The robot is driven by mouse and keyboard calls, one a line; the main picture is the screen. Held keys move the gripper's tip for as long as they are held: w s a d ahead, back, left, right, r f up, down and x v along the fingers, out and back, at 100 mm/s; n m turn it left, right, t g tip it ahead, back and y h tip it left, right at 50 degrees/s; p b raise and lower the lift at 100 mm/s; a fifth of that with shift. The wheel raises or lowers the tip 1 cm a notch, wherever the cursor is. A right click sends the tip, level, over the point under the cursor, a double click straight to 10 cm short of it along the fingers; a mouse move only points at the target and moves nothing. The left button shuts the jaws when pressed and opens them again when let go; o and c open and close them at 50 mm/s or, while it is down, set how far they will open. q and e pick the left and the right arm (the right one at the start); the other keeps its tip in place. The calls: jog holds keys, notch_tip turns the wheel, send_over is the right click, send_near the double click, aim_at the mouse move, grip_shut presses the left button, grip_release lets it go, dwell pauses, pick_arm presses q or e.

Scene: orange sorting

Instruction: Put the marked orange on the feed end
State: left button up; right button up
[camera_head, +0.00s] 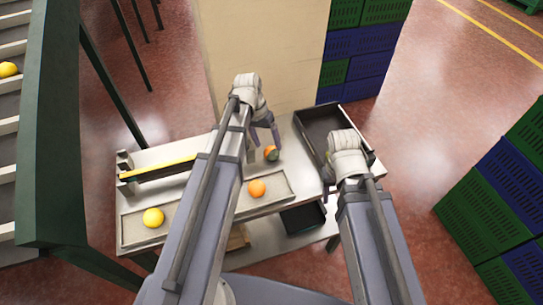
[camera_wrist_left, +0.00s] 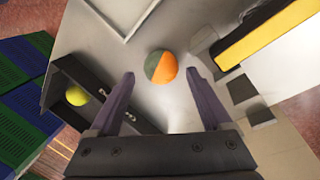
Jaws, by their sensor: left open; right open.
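The marked orange (camera_head: 271,153), part orange and part dark green, rests on the light table top (camera_head: 180,151). It also shows in the left wrist view (camera_wrist_left: 160,67). My left gripper (camera_head: 263,147) is open and over the table beside it. In the wrist view the orange lies just beyond and between the two spread fingertips (camera_wrist_left: 163,78), with nothing held. My right gripper (camera_head: 329,178) is open near the black crate, partly hidden by its own wrist. I cannot tell for sure which part is the feed end.
A shallow tray (camera_head: 132,232) holds a yellow fruit (camera_head: 153,217) and an orange (camera_head: 256,188). A yellow-topped black bar (camera_head: 157,171) stands behind it. A black crate (camera_head: 310,127) holds a yellow-green fruit (camera_wrist_left: 77,96). A slatted conveyor (camera_head: 10,125) rises at left.

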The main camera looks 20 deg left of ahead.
aim_at(270, 148)
pick_arm(q)
jog(key=shift+w+b+x, duration=0.2)
jog(key=shift+b+x, duration=1.1)
jog(key=shift+w+b+x, duration=0.2)
jog(key=shift+b+x, duration=1.1)
jog(key=shift+r, duration=0.1)
grip_shut()
jog(key=shift+r, duration=0.1)
